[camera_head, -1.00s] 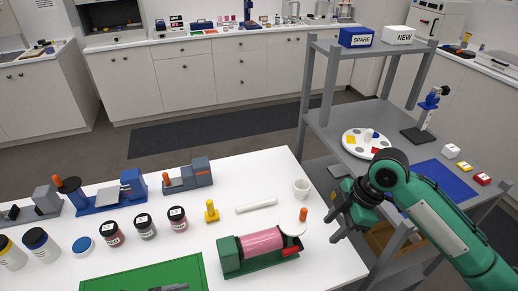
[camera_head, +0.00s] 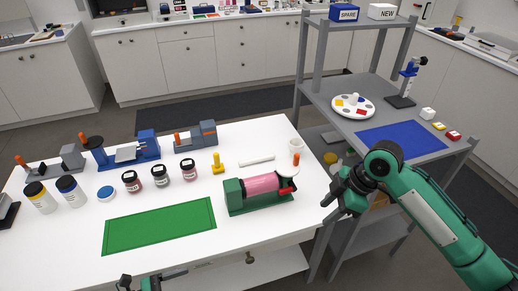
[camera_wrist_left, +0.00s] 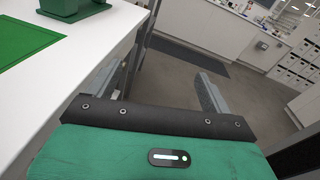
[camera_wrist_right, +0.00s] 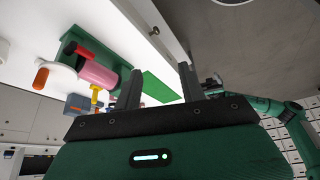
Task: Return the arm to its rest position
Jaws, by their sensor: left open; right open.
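My right gripper (camera_head: 340,192) hangs in the gap between the white table (camera_head: 120,262) and the grey shelf unit (camera_head: 400,160). It is open and empty; the right wrist view shows its two fingers apart (camera_wrist_right: 160,88). My left gripper (camera_head: 150,283) is partly visible at the bottom edge of the head view, in front of the table's near edge. The left wrist view shows its fingers (camera_wrist_left: 158,88) spread with nothing between them, over the floor beside the table.
The green mat (camera_head: 160,226) is bare. A green-based roller machine with a pink cylinder (camera_head: 262,184) stands near the table's right end. Dark-lidded jars (camera_head: 160,177) stand behind the mat. The shelf holds a round palette (camera_head: 366,112) and a blue mat (camera_head: 400,140).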

